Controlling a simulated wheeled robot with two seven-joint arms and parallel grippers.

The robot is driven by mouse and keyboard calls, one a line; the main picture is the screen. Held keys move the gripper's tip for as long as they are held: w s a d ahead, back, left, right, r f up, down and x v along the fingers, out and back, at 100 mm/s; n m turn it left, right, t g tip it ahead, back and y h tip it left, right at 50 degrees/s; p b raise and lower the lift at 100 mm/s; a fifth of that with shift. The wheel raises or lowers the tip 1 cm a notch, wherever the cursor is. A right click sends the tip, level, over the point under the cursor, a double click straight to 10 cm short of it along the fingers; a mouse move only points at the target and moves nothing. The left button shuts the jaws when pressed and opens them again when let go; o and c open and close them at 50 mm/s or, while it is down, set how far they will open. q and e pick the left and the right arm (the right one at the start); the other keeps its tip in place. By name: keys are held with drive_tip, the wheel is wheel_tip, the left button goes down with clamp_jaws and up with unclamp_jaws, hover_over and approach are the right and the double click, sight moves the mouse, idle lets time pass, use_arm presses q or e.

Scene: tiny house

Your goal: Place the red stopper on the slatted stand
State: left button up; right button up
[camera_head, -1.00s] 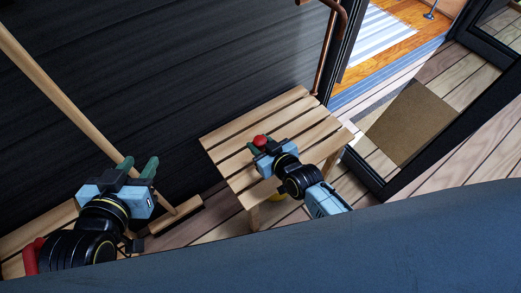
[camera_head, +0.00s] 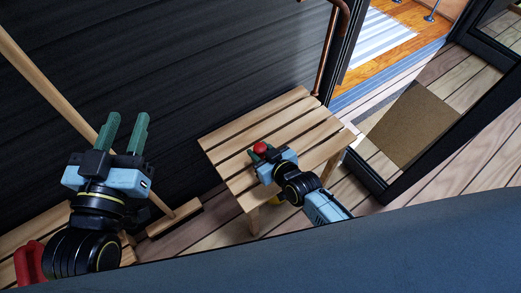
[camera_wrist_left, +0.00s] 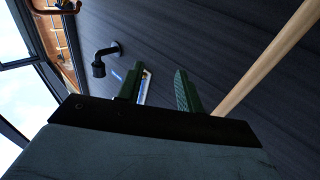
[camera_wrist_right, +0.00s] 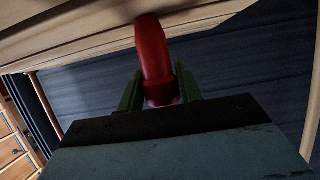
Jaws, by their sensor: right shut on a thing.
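The red stopper (camera_head: 260,147) is between the fingers of my right gripper (camera_head: 262,152), over the slatted stand (camera_head: 300,108). In the right wrist view the stopper (camera_wrist_right: 154,58) stands out past the two green fingertips, which are shut on it. Its far end is close to the pale wood of the stand (camera_wrist_right: 90,35); I cannot tell whether it touches. My left gripper (camera_head: 126,132) is open and empty, raised in front of the dark wall at the left. In the left wrist view its two fingers (camera_wrist_left: 160,88) are apart with nothing between them.
A long wooden pole (camera_head: 65,95) leans by the dark wall behind my left gripper. A wooden piece (camera_head: 174,218) lies on the deck left of the stand. A copper pipe (camera_head: 335,50) runs up behind the stand. A brown mat (camera_head: 411,125) lies at the right beyond a dark frame.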

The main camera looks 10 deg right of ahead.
use_arm(q)
drive_tip(key=shift+r, duration=0.1)
use_arm(e)
drive_tip(key=o, duration=1)
drive_tip(key=shift+o, duration=0.2)
